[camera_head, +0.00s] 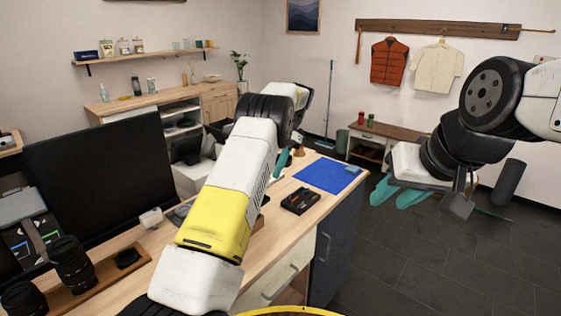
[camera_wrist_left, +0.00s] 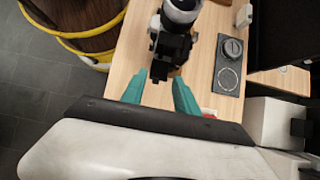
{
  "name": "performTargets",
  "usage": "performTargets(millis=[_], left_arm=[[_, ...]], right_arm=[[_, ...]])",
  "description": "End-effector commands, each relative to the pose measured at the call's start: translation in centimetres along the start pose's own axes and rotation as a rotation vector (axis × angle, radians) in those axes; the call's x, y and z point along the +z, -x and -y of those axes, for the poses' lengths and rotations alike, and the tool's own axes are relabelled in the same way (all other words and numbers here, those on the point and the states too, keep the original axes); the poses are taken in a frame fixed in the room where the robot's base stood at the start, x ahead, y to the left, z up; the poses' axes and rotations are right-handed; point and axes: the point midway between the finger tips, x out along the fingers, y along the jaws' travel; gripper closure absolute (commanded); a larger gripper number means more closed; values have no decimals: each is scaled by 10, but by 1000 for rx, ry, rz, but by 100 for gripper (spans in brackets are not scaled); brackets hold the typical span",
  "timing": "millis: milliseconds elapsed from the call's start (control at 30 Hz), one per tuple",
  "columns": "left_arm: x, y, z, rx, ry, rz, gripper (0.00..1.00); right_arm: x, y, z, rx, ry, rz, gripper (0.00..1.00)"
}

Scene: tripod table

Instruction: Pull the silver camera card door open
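In the left wrist view a black device with a silver-grey round top (camera_wrist_left: 180,12) stands on the wooden tabletop. Its dark lower body (camera_wrist_left: 170,50) reaches toward my left gripper (camera_wrist_left: 159,78). I cannot tell for sure whether this is the silver camera, and no card door can be made out. In the head view my left arm hides most of this spot. My right gripper (camera_head: 391,202) hangs open and empty over the floor, right of the table.
The desk (camera_head: 148,236) holds a black monitor (camera_head: 98,178), lenses (camera_head: 72,264), a blue mat (camera_head: 327,175) and a black tray (camera_head: 300,201).

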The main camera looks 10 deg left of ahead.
Motion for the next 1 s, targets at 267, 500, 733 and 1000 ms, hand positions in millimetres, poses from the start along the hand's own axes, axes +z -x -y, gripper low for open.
performTargets(millis=[267, 500, 733, 1000], left_arm=[[0, 13, 0, -2, 5, 2, 64], [0, 20, -1, -8, -2, -4, 64], [0, 21, -2, -8, -4, -4, 64], [16, 29, 7, 13, 24, -49, 64]], right_arm=[[0, 0, 0, 0, 0, 0, 64], [0, 0, 0, 0, 0, 0, 64], [0, 0, 0, 0, 0, 0, 64], [0, 0, 0, 0, 0, 0, 64]])
